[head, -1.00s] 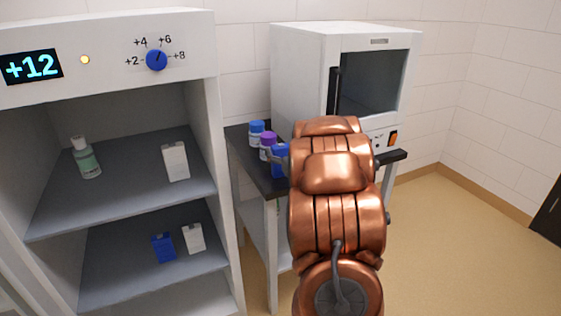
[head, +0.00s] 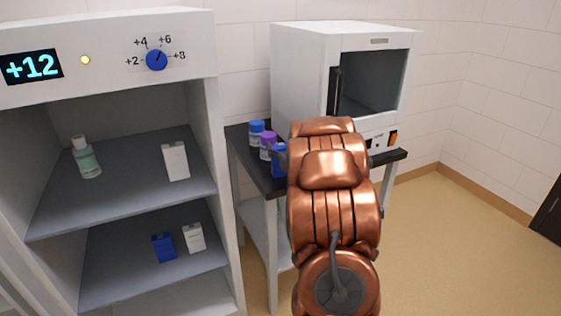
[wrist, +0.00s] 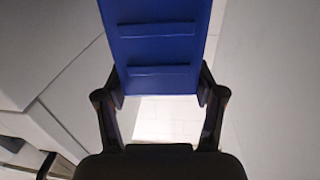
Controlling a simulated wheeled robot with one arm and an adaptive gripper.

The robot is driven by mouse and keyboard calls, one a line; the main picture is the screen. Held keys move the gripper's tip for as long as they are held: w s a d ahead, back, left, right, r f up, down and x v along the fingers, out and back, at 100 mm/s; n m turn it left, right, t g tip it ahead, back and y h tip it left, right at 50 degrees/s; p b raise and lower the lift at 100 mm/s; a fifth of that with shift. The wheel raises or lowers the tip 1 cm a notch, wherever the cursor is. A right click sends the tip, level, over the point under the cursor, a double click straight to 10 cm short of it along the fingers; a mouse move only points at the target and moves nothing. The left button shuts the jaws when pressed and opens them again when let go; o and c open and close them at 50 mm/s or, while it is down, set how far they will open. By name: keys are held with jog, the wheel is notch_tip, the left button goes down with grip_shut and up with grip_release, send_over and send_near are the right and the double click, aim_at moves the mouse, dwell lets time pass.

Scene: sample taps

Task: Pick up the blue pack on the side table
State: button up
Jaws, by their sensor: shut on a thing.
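The blue pack (wrist: 152,45) fills the upper middle of the wrist view, between the two fingers of my gripper (wrist: 160,85). The fingers touch its two sides and are shut on it. In the head view a small part of the blue pack (head: 279,161) shows at the left edge of my copper arm, over the side table (head: 240,150). My arm hides the rest of the pack and most of my gripper. I cannot tell whether the pack touches the table top.
A purple-capped bottle (head: 268,146) and a blue-capped bottle (head: 256,133) stand close left of the pack. A white oven-like box (head: 300,75) stands behind on the table. An open cabinet (head: 222,200) at left holds a bottle, white packs and another blue pack (head: 163,248).

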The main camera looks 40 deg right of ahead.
jog(key=c, duration=0.8)
